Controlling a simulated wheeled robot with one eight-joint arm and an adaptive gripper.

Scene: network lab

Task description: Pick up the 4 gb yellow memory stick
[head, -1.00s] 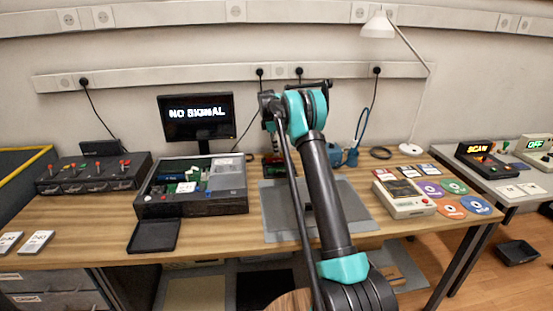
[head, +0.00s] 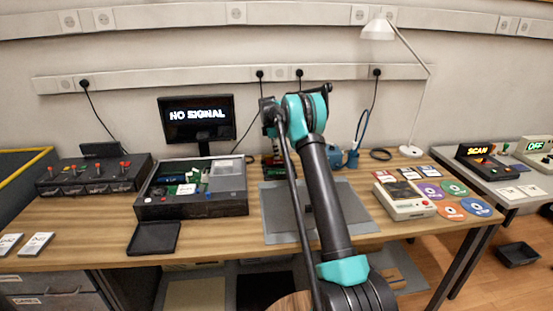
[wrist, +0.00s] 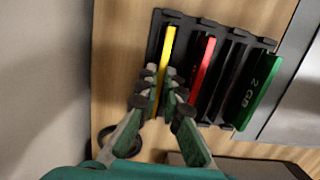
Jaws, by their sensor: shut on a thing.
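The yellow memory stick (wrist: 167,48) stands in the leftmost slot of a black rack (wrist: 267,42) in the wrist view. No label can be read on it. My gripper (wrist: 161,76) is shut on the stick, one finger on each side of it. The fingers hide part of the stick and of the rack. A red stick (wrist: 204,62) stands in the slot to the right, close to my right finger. In the head view my arm hides most of the rack and the gripper.
A green stick marked 2 GB (wrist: 259,92) sits at the rack's right end. In the head view, an open computer case (head: 192,205) and a monitor (head: 196,118) stand left of my arm. A grey mat (head: 275,225) lies in front of the rack.

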